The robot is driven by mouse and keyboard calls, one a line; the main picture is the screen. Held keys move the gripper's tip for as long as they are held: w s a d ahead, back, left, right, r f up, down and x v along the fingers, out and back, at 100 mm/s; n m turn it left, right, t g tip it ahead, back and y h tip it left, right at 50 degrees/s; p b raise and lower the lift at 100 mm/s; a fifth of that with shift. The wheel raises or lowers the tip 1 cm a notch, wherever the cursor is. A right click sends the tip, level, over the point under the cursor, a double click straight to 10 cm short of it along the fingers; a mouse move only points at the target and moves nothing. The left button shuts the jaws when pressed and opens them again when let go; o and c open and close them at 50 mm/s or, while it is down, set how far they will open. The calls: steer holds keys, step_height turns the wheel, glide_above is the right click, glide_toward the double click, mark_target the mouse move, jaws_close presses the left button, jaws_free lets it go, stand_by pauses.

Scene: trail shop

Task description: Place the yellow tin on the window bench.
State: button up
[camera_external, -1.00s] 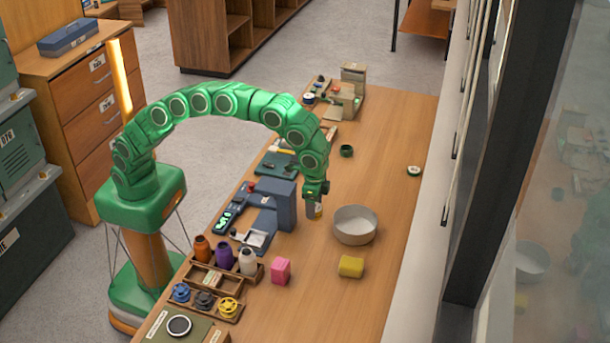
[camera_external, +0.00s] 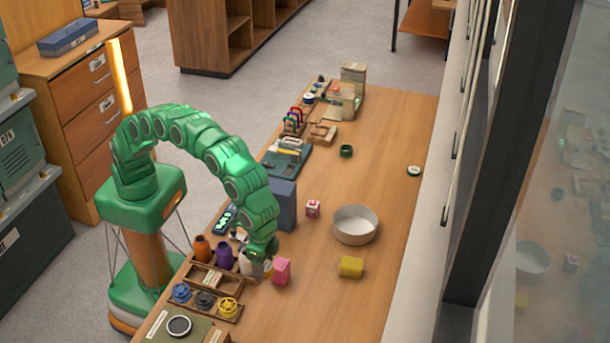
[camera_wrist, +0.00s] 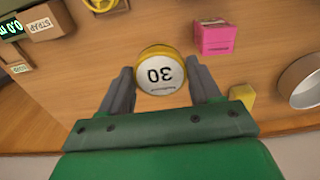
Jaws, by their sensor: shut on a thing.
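The yellow tin (camera_wrist: 160,73) is round, with a yellow rim and a pale face marked "30". In the wrist view it sits between my gripper's fingers (camera_wrist: 161,85), which are shut on it. In the external view my gripper (camera_external: 262,262) points down at the near left of the bench, just left of the pink block (camera_external: 281,271); the tin is mostly hidden there. The window bench (camera_external: 385,190) is the long wooden top along the window. Whether the tin touches the bench I cannot tell.
A grey bowl (camera_external: 355,238) and a yellow block (camera_external: 351,267) stand to the right. A small pink-and-white cube (camera_external: 312,208) is left of the bowl. Bottles and spools in a wooden rack (camera_external: 213,278) stand left of my gripper. The bench's right side is largely clear.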

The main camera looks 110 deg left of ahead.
steer(key=f, duration=1.2)
steer(key=shift+a+f, duration=0.2)
steer(key=o, duration=1.1)
steer(key=shift+f, duration=0.1)
steer(key=shift+o, duration=0.2)
steer(key=shift+o, duration=0.5)
step_height(320, 180, up, 12)
steer(key=shift+r, duration=0.15)
